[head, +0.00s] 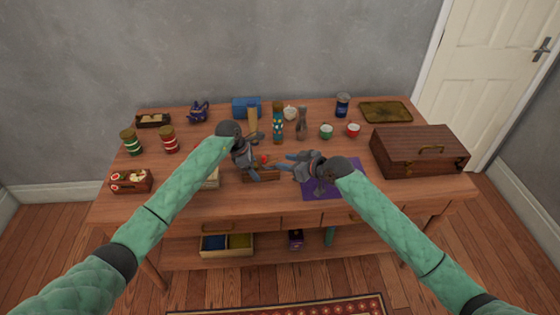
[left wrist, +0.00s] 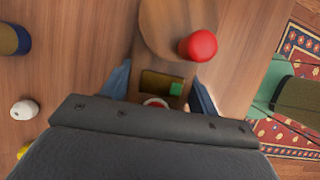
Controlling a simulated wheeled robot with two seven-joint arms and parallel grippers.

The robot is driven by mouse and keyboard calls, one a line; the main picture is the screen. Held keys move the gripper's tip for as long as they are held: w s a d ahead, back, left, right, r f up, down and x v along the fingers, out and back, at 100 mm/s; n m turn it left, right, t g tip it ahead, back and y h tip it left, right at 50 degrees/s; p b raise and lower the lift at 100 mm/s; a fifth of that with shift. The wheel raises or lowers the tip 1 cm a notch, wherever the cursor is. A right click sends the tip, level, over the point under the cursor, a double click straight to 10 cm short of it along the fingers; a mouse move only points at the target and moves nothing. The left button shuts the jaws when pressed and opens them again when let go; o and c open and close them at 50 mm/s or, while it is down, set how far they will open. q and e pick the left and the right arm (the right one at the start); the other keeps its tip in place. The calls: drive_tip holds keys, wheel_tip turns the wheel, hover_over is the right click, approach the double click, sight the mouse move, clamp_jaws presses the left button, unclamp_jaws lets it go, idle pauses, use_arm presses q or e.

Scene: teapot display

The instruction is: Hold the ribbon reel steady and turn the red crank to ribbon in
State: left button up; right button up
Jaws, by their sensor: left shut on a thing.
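The ribbon reel (head: 262,177) is a small wooden piece near the front middle of the table, partly hidden by my left gripper. Its red crank knob (head: 264,158) shows as a small red spot. In the left wrist view the red knob (left wrist: 198,45) sits on a round wooden disc (left wrist: 165,28). My left gripper (head: 258,170) is shut on the reel, with its body between the fingers (left wrist: 162,92); a green square and a red-and-white ring show there. My right gripper (head: 284,163) is just right of the reel, its fingers pointing left, apart and seemingly empty.
A purple mat (head: 335,187) lies under my right wrist. A brown chest (head: 418,150) stands at the right. A patterned cylinder (head: 278,122), a green cup (head: 326,131) and a red cup (head: 353,130) stand behind. Striped jars (head: 169,140) and a food tray (head: 131,181) stand left.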

idle(0.4)
use_arm(q)
drive_tip(key=o, duration=1.3)
